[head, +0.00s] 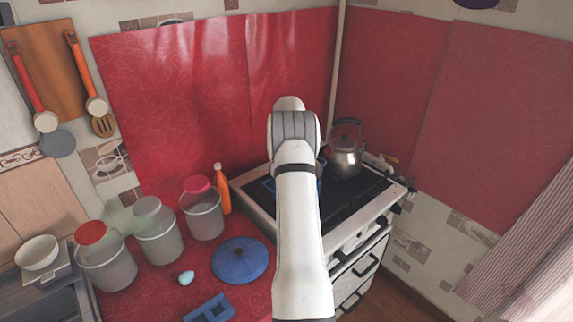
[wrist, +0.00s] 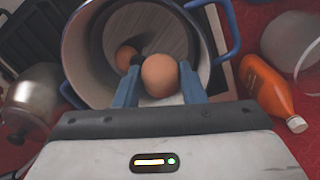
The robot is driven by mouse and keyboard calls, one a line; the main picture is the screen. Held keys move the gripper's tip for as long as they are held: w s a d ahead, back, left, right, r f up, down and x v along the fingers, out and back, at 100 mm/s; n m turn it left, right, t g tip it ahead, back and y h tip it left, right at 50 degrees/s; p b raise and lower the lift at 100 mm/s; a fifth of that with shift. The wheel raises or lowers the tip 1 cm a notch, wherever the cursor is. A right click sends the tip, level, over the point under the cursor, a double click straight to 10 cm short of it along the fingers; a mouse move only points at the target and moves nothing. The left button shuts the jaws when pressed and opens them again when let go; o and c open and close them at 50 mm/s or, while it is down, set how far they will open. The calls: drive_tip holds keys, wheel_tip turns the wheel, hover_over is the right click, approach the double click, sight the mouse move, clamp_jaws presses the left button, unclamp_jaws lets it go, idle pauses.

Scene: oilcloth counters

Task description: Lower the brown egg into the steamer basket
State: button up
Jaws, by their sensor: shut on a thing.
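My gripper (wrist: 159,92) has its blue fingers shut on the brown egg (wrist: 160,72), at the near rim of a large pot (wrist: 84,62) with blue handles. A round grey surface (wrist: 150,28) inside the pot appears to be the steamer basket. Another brown egg (wrist: 126,56) lies inside, beyond the held one and to its left. I cannot tell the held egg's height above the basket. In the head view my arm hides the gripper, the held egg and most of the pot; only bits of blue show beside the arm on the stove.
A kettle (head: 345,160) stands on the stove (head: 352,205) right of my arm. An orange bottle (head: 223,192) and several lidded canisters (head: 158,238) stand left. A blue lid (head: 240,260) and a pale blue egg (head: 186,277) lie on the red counter (head: 160,299).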

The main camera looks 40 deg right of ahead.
drive_tip(key=shift+f+b, duration=1.2)
drive_tip(key=shift+f, duration=0.9)
drive_tip(key=shift+f, duration=0.15)
drive_tip(key=o, duration=0.7)
